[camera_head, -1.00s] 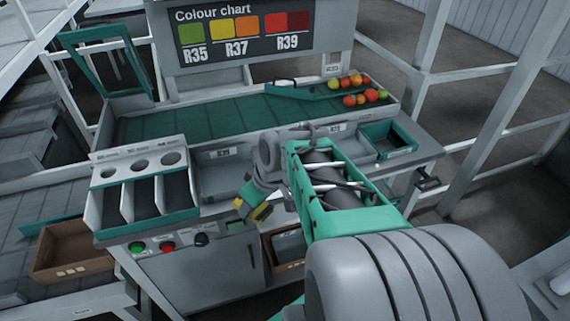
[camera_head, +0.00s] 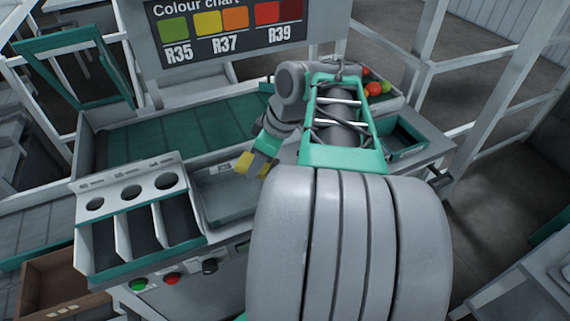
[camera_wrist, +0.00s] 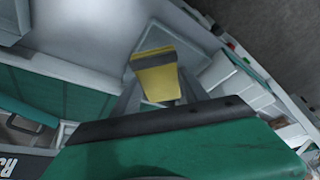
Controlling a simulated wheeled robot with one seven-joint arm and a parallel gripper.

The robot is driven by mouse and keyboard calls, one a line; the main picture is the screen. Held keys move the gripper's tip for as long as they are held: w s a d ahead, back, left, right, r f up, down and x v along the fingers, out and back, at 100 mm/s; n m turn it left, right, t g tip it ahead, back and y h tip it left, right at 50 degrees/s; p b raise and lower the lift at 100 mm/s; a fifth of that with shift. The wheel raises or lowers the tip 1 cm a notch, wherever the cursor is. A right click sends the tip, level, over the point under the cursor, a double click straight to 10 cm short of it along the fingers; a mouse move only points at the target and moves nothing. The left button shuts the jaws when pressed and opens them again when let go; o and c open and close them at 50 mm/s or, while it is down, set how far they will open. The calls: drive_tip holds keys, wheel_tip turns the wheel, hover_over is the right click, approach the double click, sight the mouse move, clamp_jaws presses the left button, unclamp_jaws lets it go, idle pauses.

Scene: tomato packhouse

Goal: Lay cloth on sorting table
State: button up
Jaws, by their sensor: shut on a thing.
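My gripper (camera_head: 256,158) is shut on the yellow cloth (camera_head: 245,164), a small piece that looks folded. It hangs tilted downward at the jaws. In the head view the cloth appears over the shallow grey tray in the middle of the sorting table (camera_head: 405,166); its height above it is hard to tell. The wrist view also shows the cloth (camera_wrist: 157,80), with a dark band across it, beyond the green gripper body. My arm hides part of the table's middle and front.
A three-slot grey bin (camera_head: 166,183) with round holes stands left of the grey tray (camera_head: 228,200). A green belt (camera_head: 180,128) runs behind. Tomatoes (camera_head: 374,88) lie at the back right, near a green-rimmed bin (camera_head: 404,152). Buttons (camera_head: 172,279) are on the front panel.

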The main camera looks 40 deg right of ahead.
drive_tip(key=d+f, duration=0.3)
drive_tip(key=d, duration=0.1)
drive_tip(key=d+f+p, duration=0.1)
drive_tip(key=d+f, duration=0.2)
drive_tip(key=d, duration=0.1)
drive_tip(key=w+d+f, duration=0.1)
drive_tip(key=d+f, duration=0.2)
drive_tip(key=d, duration=0.2)
drive_tip(key=shift+w+d+f+p, duration=0.1)
drive_tip(key=shift+f+p, duration=0.05)
drive_tip(key=shift+p, duration=0.15)
drive_tip(key=f, duration=0.3)
drive_tip(key=shift+d+f+p, duration=0.2)
drive_tip(key=shift+p, duration=0.2)
drive_tip(key=shift+f, duration=0.15)
